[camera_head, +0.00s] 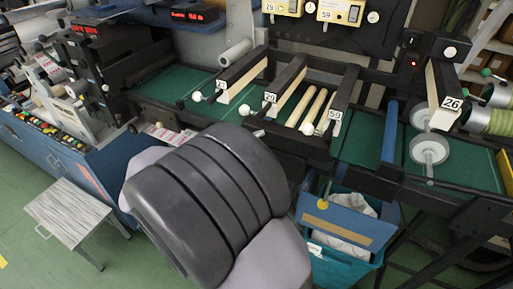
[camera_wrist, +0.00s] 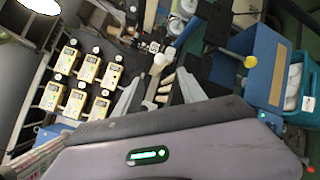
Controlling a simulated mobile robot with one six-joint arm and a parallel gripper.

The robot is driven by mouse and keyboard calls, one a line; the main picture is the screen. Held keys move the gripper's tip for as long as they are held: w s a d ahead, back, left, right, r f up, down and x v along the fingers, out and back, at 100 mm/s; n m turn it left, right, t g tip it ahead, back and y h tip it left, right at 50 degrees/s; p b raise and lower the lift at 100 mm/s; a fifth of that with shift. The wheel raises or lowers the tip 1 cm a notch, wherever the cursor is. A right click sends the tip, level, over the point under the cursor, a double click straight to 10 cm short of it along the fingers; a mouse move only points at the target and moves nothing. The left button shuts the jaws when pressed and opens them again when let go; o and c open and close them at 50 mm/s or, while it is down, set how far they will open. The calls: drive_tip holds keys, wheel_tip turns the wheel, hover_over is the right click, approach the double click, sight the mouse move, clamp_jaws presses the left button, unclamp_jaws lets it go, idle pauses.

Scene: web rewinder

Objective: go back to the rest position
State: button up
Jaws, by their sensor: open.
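My gripper (camera_wrist: 161,88) shows in the wrist view as two grey tapered fingers, spread apart with nothing between them. Beyond them is the web rewinder (camera_head: 270,85), with its green bed, black arms and numbered tags 29, 59 and 26. A white ball knob (camera_wrist: 163,59) appears beyond the gap between the fingers; I cannot tell its distance. In the head view my dark, bulky arm fills the lower middle and hides the gripper and part of the machine's front edge.
A small grey table (camera_head: 68,212) stands at left. Yellow control boxes (camera_wrist: 77,103) line the panel. Green floor is clear at lower left.

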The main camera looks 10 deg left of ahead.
drive_tip(key=s+d+f+m+g+y+b, duration=0.2)
drive_tip(key=s+d+f+m+g+b, duration=0.25)
drive_tip(key=d, duration=0.55)
drive_tip(key=s+d+f+m+g+y+b, duration=0.3)
drive_tip(key=d+f+g+b, duration=0.15)
drive_tip(key=d, duration=0.45)
drive_tip(key=s+a+f+m+t+y+b, duration=0.2)
drive_tip(key=s+f+m+t+y+b, duration=0.1)
drive_tip(key=s+f+m+y+b, duration=0.5)
drive_tip(key=s+m+y, duration=0.2)
drive_tip(key=m+y, duration=0.1)
drive_tip(key=shift+s+f+t, duration=0.15)
drive_tip(key=shift+s+t, duration=0.15)
drive_tip(key=shift+m, duration=0.25)
